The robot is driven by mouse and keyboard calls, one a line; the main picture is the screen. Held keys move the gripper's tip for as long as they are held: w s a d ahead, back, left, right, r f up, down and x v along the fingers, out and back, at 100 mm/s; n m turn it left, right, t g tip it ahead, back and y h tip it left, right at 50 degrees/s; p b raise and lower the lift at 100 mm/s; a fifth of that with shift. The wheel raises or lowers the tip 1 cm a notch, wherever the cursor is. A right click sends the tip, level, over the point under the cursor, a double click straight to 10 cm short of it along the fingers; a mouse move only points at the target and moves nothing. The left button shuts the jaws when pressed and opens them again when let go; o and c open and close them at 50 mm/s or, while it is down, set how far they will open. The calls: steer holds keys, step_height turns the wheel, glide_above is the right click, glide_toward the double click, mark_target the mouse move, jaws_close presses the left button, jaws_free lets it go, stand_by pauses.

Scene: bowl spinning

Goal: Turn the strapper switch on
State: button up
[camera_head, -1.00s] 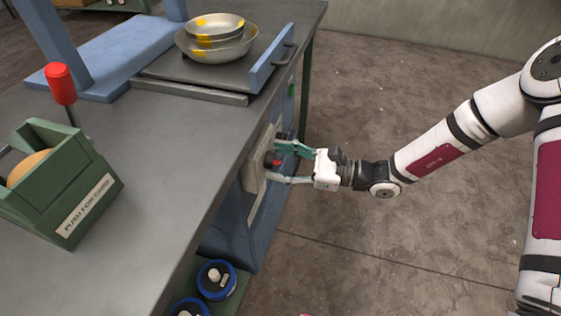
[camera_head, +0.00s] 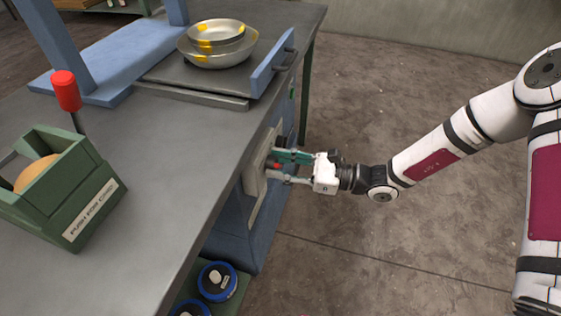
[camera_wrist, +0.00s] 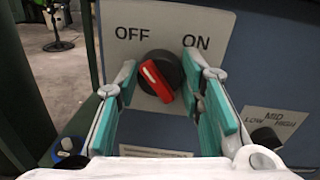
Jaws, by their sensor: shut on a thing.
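The strapper switch (camera_wrist: 160,82) is a black round knob with a red handle on a grey plate marked OFF and ON. Its white line points up and left, toward OFF. In the head view the red of the switch (camera_head: 277,166) shows at the side of the bench. My gripper (camera_head: 274,168) reaches it from the right. In the wrist view my gripper (camera_wrist: 160,72) has one teal finger on each side of the knob and is shut on it. The exact contact at the fingertips is hard to see.
A second dial (camera_wrist: 265,137), marked LOW, MID and HIGH, sits to the right of the switch. Stacked bowls (camera_head: 218,47) stand on the bench (camera_head: 175,165). A green box (camera_head: 60,190) is at left. Blue-rimmed round items (camera_head: 217,281) lie below. The floor at right is clear.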

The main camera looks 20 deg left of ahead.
steer(key=m+p, duration=0.2)
steer(key=m, duration=0.1)
steer(key=shift+r+p, duration=0.1)
steer(key=shift+p, duration=0.3)
steer(key=m+p, duration=0.2)
steer(key=m, duration=0.3)
steer(key=shift+w+y+p, duration=0.1)
steer(key=shift+y+p, duration=0.2)
steer(key=m, duration=0.2)
steer(key=m+p, duration=0.1)
steer(key=m, duration=0.1)
steer(key=shift+f+m+t, duration=0.2)
steer(key=shift+m+t, duration=0.1)
steer(key=shift+m, duration=0.1)
steer(key=shift+f+m+t+p, duration=0.15)
steer(key=shift+m+t+p, duration=0.25)
steer(key=shift+m, duration=2)
steer(key=o, duration=1.2)
steer(key=shift+c, duration=0.2)
steer(key=shift+d, duration=0.1)
steer(key=d, duration=1.1)
steer(key=shift+w+d+f, duration=0.35)
steer(key=shift+d+f, duration=0.05)
steer(key=shift+f, duration=0.05)
